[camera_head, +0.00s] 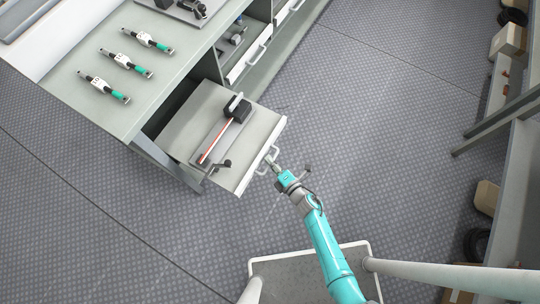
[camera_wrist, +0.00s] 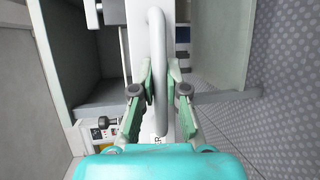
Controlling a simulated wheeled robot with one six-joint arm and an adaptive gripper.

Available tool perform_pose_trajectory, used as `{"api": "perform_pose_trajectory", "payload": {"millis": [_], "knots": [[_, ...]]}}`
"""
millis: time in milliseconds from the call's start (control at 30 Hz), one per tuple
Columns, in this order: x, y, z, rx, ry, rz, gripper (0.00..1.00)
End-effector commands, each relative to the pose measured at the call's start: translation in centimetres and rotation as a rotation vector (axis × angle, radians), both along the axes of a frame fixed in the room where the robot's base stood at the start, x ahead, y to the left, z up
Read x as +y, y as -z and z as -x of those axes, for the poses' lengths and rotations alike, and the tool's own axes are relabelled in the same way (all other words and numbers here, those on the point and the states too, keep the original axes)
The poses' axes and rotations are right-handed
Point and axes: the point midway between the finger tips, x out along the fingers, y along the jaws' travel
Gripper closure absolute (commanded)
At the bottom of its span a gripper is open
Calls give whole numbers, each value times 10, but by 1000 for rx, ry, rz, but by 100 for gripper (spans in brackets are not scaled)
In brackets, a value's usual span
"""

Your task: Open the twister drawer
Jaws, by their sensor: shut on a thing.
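The drawer (camera_head: 262,140) under the workbench is pulled well out. It holds a device with a black block and a long red-and-white bar (camera_head: 217,143), which I take to be the twister. My gripper (camera_head: 271,161) is at the handle on the drawer's front. In the wrist view the pale handle bar (camera_wrist: 157,50) runs between the green fingers of my gripper (camera_wrist: 160,88), which are shut on it. Part of the drawer front is hidden by the handle and fingers there.
The bench top (camera_head: 110,50) bears several green-ended tools (camera_head: 128,65). A second drawer (camera_head: 238,68) farther along is partly open with small items inside. A shelf rack (camera_head: 520,130) with a box (camera_head: 508,40) stands at the right. The floor (camera_head: 380,110) between is clear.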

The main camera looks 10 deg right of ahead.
Motion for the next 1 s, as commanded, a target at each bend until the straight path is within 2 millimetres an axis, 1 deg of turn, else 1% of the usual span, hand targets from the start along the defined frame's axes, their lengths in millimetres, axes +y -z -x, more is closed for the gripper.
{"api": "perform_pose_trajectory", "payload": {"millis": [33, 67, 100, 367, 533, 667, 900, 1000], "knots": [[-1, 1, 1, 4, 2, 1, 100], [-1, 1, 1, 4, 2, 1, 80], [-1, 1, 0, 4, 2, 1, 76], [0, 1, 0, 2, 1, 1, 76], [-6, -1, 8, 0, 3, 2, 76], [-15, -4, 26, 2, 5, 1, 76], [-38, -13, 66, 3, 6, 2, 76], [-45, -15, 78, 2, 7, 1, 76]]}}
